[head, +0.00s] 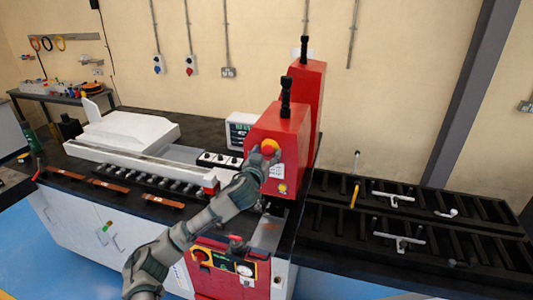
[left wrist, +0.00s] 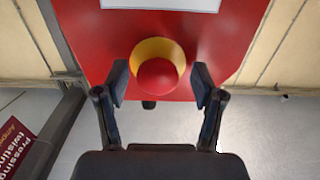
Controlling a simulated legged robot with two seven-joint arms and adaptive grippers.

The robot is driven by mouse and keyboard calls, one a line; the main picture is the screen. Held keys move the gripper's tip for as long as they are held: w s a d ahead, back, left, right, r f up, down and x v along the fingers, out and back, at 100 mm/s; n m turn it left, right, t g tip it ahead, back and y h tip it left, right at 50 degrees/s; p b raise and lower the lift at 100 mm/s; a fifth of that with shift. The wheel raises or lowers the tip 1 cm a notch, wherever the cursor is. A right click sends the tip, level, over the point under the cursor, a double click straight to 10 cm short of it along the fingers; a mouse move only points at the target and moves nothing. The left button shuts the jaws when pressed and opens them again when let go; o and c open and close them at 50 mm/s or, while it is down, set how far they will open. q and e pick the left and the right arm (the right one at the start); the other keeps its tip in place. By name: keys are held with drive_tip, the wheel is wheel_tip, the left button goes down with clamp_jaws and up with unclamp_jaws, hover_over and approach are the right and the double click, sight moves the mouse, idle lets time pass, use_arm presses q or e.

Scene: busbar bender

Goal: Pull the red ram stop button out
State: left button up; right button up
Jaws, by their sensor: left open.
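The red ram stop button (head: 269,146) sits on a yellow collar on the front face of the red ram housing (head: 262,123). In the left wrist view the round red button (left wrist: 157,80) and its yellow collar (left wrist: 158,49) are in the middle of the red panel (left wrist: 88,38). My left gripper (head: 264,157) is at the button in the head view. In the left wrist view its two fingers (left wrist: 159,85) are open, one on each side of the button, with gaps between. My right gripper is not in view.
A digital readout box (head: 239,130) stands left of the housing. A lower control panel (head: 222,267) with a gauge is below my left arm. Black slotted racks (head: 330,208) with white-handled clamps lie to the right. A white guard (head: 125,130) covers the bench's left part.

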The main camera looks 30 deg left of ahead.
use_arm(q)
clamp_jaws()
drive_tip(key=shift+s+d+f+b, duration=0.2)
drive_tip(key=shift+s+b, duration=0.15)
drive_tip(key=shift+s, duration=0.15)
drive_tip(key=shift+r, duration=0.1)
unclamp_jaws()
drive_tip(key=shift+s, duration=0.15)
drive_tip(key=v, duration=1.2)
drive_tip(key=shift+a, duration=0.2)
